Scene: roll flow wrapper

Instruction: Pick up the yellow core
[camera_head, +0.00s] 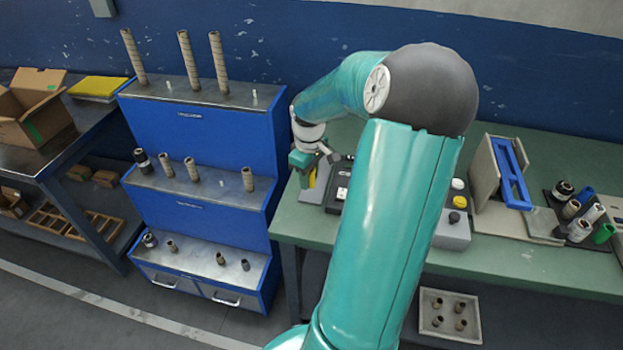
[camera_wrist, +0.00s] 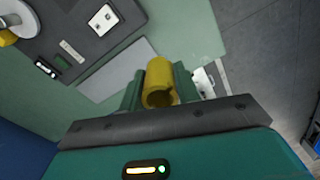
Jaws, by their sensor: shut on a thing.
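The yellow core (camera_wrist: 159,75) is a short hollow tube, seen in the wrist view between the two green fingers of my gripper (camera_wrist: 158,92). The gripper is shut on it, and its open end faces the wrist camera. In the head view my gripper (camera_head: 308,170) is at the left end of the green table, and a small yellow part of the core (camera_head: 312,178) shows beside it. My arm covers much of the table in that view. I cannot tell whether the core touches the table.
A dark grey device (camera_head: 339,184) stands right beside the gripper on the green table (camera_head: 300,222). A blue stepped rack (camera_head: 195,130) with several upright cores is to the left. A grey button box (camera_head: 453,232) and a blue-framed stand (camera_head: 510,172) are further right.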

